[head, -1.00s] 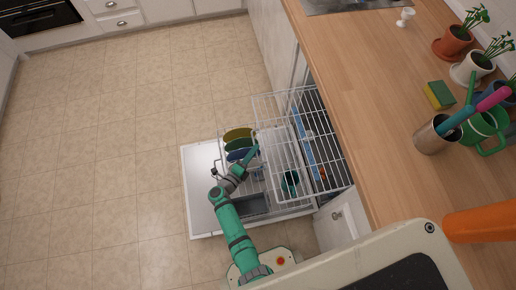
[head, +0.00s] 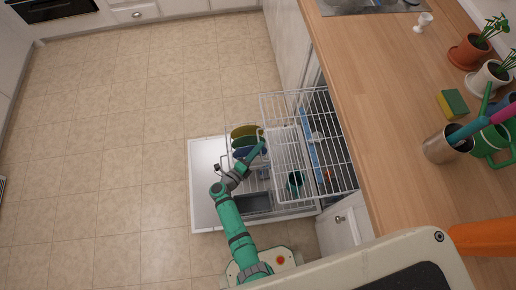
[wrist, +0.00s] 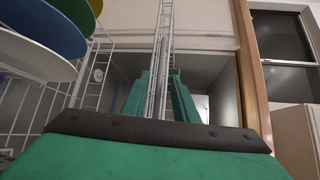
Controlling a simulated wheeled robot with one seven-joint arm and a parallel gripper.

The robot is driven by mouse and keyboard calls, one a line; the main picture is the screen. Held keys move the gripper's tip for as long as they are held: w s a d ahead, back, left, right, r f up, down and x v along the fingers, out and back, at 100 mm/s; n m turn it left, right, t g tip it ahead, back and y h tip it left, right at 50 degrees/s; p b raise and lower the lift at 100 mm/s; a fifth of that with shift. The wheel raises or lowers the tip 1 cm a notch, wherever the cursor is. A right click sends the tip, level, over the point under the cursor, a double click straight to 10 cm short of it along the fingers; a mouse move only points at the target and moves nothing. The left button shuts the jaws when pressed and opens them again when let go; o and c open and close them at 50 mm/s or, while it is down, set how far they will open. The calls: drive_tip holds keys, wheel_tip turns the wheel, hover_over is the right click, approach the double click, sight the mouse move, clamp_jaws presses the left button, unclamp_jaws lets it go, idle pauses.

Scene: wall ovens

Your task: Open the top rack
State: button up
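The top rack (head: 299,159) is a white wire basket pulled partly out of the dishwasher under the counter, above the lower rack. My gripper (head: 262,146) is at the rack's left, outer edge in the head view. In the wrist view my two teal fingers (wrist: 159,95) stand apart on either side of the rack's wire edge (wrist: 165,35). A gap shows between them, and I cannot tell whether either finger touches the wire. The far fingertips are partly hard to make out against the wires.
The open dishwasher door (head: 205,188) lies flat below. The lower rack holds yellow, green and blue plates (head: 246,143) beside my wrist and a teal cup (head: 295,181). The wooden counter (head: 370,100) overhangs at the right. Tiled floor (head: 110,130) is clear at the left.

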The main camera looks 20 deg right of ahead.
drive_tip(key=v, duration=1)
drive_tip(key=shift+s+a, duration=0.25)
drive_tip(key=shift+s, duration=0.05)
drive_tip(key=shift+w, duration=0.2)
drive_tip(key=s+a+r+n+t+y, duration=0.2)
drive_tip(key=s+r+n+y, duration=0.4)
drive_tip(key=s+r+n, duration=0.6)
drive_tip(key=s+a+r+n+t+y, duration=0.2)
drive_tip(key=s+r+n+y, duration=0.5)
drive_tip(key=s+r+n, duration=0.6)
wheel_tip(320, 180, up, 3)
drive_tip(key=n+t, duration=0.1)
drive_tip(key=n, duration=0.4)
drive_tip(key=shift+r, duration=0.2)
